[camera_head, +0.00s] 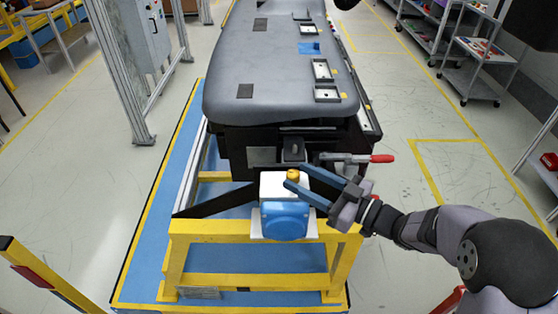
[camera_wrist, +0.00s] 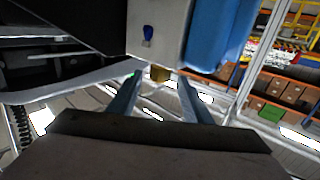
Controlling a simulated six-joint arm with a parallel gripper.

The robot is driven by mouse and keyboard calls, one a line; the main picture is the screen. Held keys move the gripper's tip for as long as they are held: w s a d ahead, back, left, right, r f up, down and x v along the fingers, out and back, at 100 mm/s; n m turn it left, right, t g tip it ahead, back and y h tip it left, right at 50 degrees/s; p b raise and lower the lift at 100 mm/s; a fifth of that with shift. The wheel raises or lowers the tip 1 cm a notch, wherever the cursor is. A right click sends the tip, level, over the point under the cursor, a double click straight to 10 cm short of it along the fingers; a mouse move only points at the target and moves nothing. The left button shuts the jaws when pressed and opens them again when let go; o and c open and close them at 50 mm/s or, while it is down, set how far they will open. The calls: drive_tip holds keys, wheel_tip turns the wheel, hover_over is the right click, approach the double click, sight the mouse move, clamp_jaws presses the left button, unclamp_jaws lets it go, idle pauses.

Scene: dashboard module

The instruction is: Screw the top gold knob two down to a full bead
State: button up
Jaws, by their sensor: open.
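The gold knob (camera_head: 293,174) stands on top of a white box (camera_head: 272,186) with a blue round front (camera_head: 285,220), at the near end of the dashboard module. My gripper (camera_head: 296,179) reaches in from the right, its two blue fingers open, with the tips close around or beside the knob. I cannot tell whether they touch it. In the wrist view the gold knob (camera_wrist: 160,74) shows just beyond the gap between the open fingers (camera_wrist: 160,80), against the pale box (camera_wrist: 157,30). Its thread and any bead are too small to make out.
A toggle clamp with a red handle (camera_head: 382,158) sits just behind my gripper. The grey dashboard (camera_head: 285,65) fills the space behind the box. A yellow frame (camera_head: 255,232) carries the box.

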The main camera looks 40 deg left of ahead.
sight(279, 176)
drive_tip(key=shift+s+a+p, duration=0.2)
drive_tip(key=shift+a+p, duration=0.25)
drive_tip(key=shift+a, duration=0.75)
drive_tip(key=shift+s+a+p, duration=0.15)
drive_tip(key=shift+a+p, duration=0.35)
drive_tip(key=shift+a, duration=0.75)
drive_tip(key=shift+s+a+p, duration=0.2)
drive_tip(key=shift+a+p, duration=0.25)
drive_tip(key=shift+a, duration=0.75)
drive_tip(key=c, duration=1.1)
